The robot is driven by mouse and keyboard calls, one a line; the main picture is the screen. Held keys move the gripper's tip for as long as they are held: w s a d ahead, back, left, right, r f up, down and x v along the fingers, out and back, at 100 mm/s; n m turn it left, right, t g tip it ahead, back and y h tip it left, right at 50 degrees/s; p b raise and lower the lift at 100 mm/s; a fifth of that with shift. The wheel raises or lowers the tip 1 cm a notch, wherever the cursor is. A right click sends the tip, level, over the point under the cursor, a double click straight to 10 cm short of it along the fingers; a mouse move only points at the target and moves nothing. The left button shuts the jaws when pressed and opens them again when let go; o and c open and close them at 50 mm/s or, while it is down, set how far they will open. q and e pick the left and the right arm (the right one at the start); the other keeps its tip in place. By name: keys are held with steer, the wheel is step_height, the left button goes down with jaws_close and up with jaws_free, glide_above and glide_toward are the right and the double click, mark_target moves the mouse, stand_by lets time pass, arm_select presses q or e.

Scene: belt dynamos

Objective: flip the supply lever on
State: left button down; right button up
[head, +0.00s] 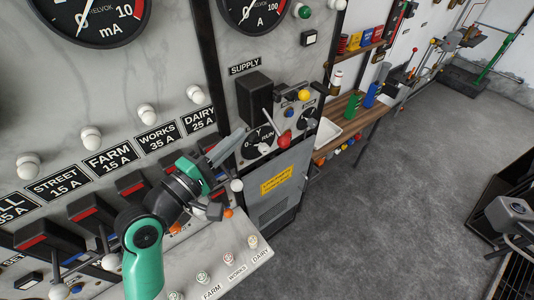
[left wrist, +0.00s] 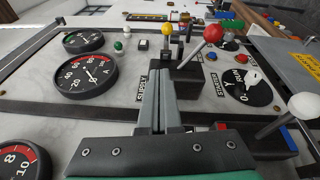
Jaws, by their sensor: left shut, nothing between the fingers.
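The supply switch is a black box (head: 254,98) below the SUPPLY label (head: 245,66) on the marble panel. A lever with a red ball (head: 284,138) stands out below it. In the left wrist view the red ball (left wrist: 213,33) sits on a metal rod rising from a black base (left wrist: 189,76), right of the fingertips. My left gripper (head: 236,141) is shut and empty, below and left of the switch in the head view. Its fingers (left wrist: 158,75) point toward the panel beside the SUPPLY label, apart from the red ball. My right gripper is not in view.
A row of feeder switches with white-ball levers runs along the panel; one white ball (head: 236,185) is close to my left gripper. A yellow-ball lever (head: 303,95) and a RUN dial (head: 259,140) are near the supply lever. Open floor (head: 390,210) lies right.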

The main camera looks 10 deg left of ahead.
arm_select(q)
steer(key=n+b, duration=0.1)
steer(key=b, duration=0.1)
glide_toward(275, 128)
steer(key=shift+g+y, duration=0.4)
steer(key=s+a+f, duration=0.2)
steer(key=a, duration=0.1)
steer(key=s+a+f, duration=0.1)
steer(key=a, duration=0.1)
steer(key=shift+s, duration=0.1)
steer(key=shift+a+n, duration=0.1)
steer(key=shift+n, duration=0.2)
steer(key=shift+r, duration=0.15)
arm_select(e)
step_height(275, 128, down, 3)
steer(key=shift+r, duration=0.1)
arm_select(q)
steer(key=w+b, duration=0.1)
steer(key=w+d+f+b, duration=0.1)
steer(key=shift+w+d+b, duration=0.1)
steer(key=shift+b, duration=0.3)
steer(key=w+d+r+p, duration=0.1)
steer(key=w+d, duration=0.5)
steer(key=d, duration=0.1)
steer(key=shift+p, duration=0.3)
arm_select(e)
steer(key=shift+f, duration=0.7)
